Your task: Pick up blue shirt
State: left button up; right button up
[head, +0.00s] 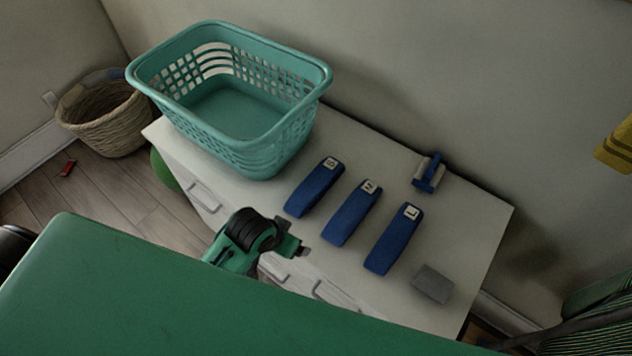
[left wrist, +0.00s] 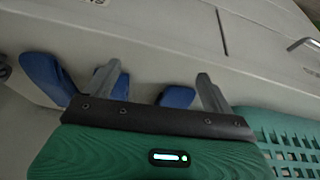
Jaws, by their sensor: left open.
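Three narrow folded blue shirts lie in a row on the white dresser top, each with a pale size tag at its far end: the left shirt (head: 314,188), the middle shirt (head: 352,214) and the right shirt (head: 392,242). My left gripper (head: 298,241) is near the dresser's front edge, in front of the left and middle shirts, apart from them in the head view. In the left wrist view its fingers (left wrist: 156,74) are spread with nothing held between them. Blue shirt parts (left wrist: 45,76) show beyond and partly behind the fingers. My right gripper is not in view.
An empty teal laundry basket (head: 205,133) stands on the dresser (head: 455,215) left of the shirts. A blue roller-like object (head: 429,174) lies behind them, and a grey block (head: 433,283) lies to the right. A wicker basket (head: 105,115) stands on the floor at left.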

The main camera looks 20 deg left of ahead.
pick_arm(q)
jog(key=w+d+r+m+h, duration=0.1)
jog(key=w+d+r+m, duration=0.15)
jog(key=w+r, duration=0.5)
jog(key=n+y, duration=0.1)
jog(key=n, duration=0.1)
send_near(314, 182)
jog(key=shift+m, duration=0.25)
jog(key=p+x, duration=0.1)
jog(key=x, duration=0.4)
jog(key=shift+w+d+f+p, duration=0.1)
jog(key=shift+f+p, duration=0.15)
jog(key=shift+p, duration=0.1)
jog(key=shift+w+f+p, duration=0.15)
jog(key=shift+f+p, duration=0.15)
jog(key=shift+f, duration=0.1)
jog(key=shift+p+x, duration=0.6)
jog(key=shift+x, duration=1.7)
jog(key=c, duration=1.1)
jog(key=shift+c, duration=0.3)
